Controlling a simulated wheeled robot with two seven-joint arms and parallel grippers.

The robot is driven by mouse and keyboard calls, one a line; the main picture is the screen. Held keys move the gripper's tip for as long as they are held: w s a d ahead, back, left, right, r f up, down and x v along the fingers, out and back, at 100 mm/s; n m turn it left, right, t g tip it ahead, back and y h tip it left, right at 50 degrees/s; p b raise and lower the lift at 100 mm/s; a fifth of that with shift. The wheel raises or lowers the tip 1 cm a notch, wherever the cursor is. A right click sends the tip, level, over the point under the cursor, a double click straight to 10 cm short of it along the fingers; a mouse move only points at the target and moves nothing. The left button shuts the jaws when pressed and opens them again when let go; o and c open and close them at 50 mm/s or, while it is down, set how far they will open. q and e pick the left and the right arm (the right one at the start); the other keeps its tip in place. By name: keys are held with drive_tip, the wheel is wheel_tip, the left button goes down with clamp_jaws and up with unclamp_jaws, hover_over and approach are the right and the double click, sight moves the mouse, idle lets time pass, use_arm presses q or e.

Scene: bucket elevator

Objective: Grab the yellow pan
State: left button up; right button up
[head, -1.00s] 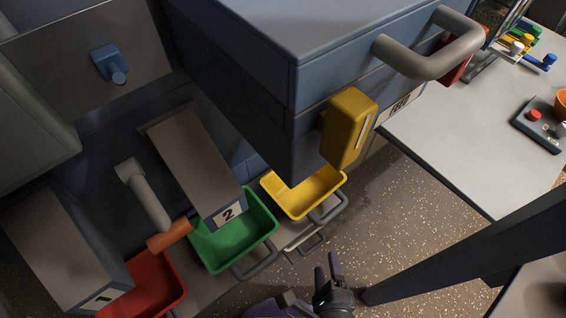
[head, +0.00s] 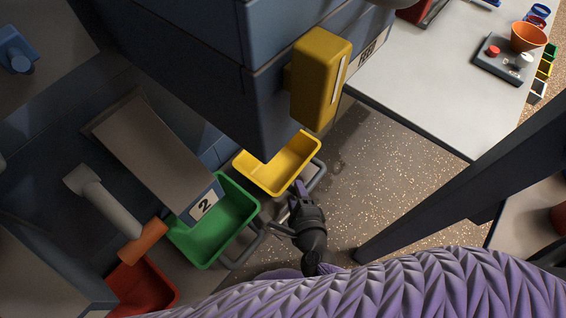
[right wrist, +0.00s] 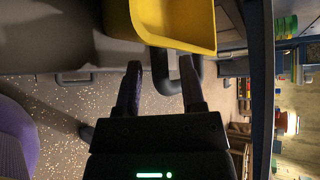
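The yellow pan (head: 283,166) sits under the blue machine, right of the green pan, with a grey looped handle at its front right. In the right wrist view the yellow pan (right wrist: 172,22) is at the top, its dark handle (right wrist: 174,88) hanging just ahead of the fingers. My right gripper (head: 299,188) is at the pan's front edge beside the handle. In the right wrist view my right gripper (right wrist: 161,75) is open, with its two fingers apart and part of the handle seen between them. My left gripper is not in view.
The green pan (head: 215,222) and red pan (head: 143,288) stand to the left, under numbered chutes. A yellow box (head: 319,80) juts from the machine above the yellow pan. A white table (head: 425,75) with a control box (head: 504,58) is at the upper right. Speckled floor is open below it.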

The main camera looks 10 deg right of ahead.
clamp_jaws()
idle(1.2)
